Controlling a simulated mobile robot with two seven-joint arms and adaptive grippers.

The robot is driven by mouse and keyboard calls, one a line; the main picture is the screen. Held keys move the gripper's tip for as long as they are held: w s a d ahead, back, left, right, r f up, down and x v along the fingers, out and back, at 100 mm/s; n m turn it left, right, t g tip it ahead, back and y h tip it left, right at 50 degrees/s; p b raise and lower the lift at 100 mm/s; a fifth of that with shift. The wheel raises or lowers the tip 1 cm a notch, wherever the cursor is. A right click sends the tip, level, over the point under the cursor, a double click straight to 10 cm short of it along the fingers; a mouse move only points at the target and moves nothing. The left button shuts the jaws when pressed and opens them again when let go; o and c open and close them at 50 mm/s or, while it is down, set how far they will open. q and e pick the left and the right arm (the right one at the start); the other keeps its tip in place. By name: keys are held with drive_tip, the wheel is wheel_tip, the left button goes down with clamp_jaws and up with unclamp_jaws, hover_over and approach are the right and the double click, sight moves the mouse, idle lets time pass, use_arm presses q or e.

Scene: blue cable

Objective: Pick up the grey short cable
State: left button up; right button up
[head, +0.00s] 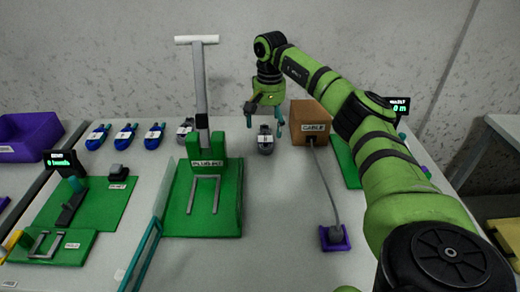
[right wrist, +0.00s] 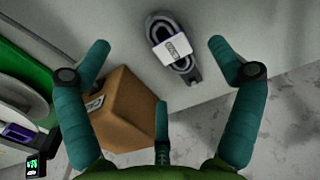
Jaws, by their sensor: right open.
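A grey bundled cable (head: 265,146) with a white label lies on the table, left of the cardboard box, in the head view. It also shows in the right wrist view as a dark grey coil (right wrist: 184,62) with a white label band. My right gripper (head: 265,112) is open and empty above this cable, fingers pointing down. In the right wrist view the fingers (right wrist: 160,48) are spread on both sides of the coil, apart from it. A second grey bundle (head: 186,127) lies farther left, beside the press. My left gripper is not in view.
A cardboard box (head: 309,118) marked CABLE stands close right of the gripper, with a cord running to a purple block (head: 334,238). A green press (head: 206,148) stands to the left. Several blue bundles (head: 125,134) lie farther left. The table before the grey cable is clear.

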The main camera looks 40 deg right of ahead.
sight(269, 142)
drive_tip(key=shift+d+f, duration=0.1)
drive_tip(key=shift+f, duration=0.5)
drive_tip(key=f, duration=0.5)
drive_tip(key=shift+w+d+f+p, duration=0.25)
drive_tip(key=shift+d+f+p, duration=0.1)
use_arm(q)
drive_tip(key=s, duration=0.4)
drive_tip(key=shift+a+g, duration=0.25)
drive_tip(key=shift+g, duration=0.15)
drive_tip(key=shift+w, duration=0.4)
use_arm(e)
drive_tip(key=c, duration=1.3)
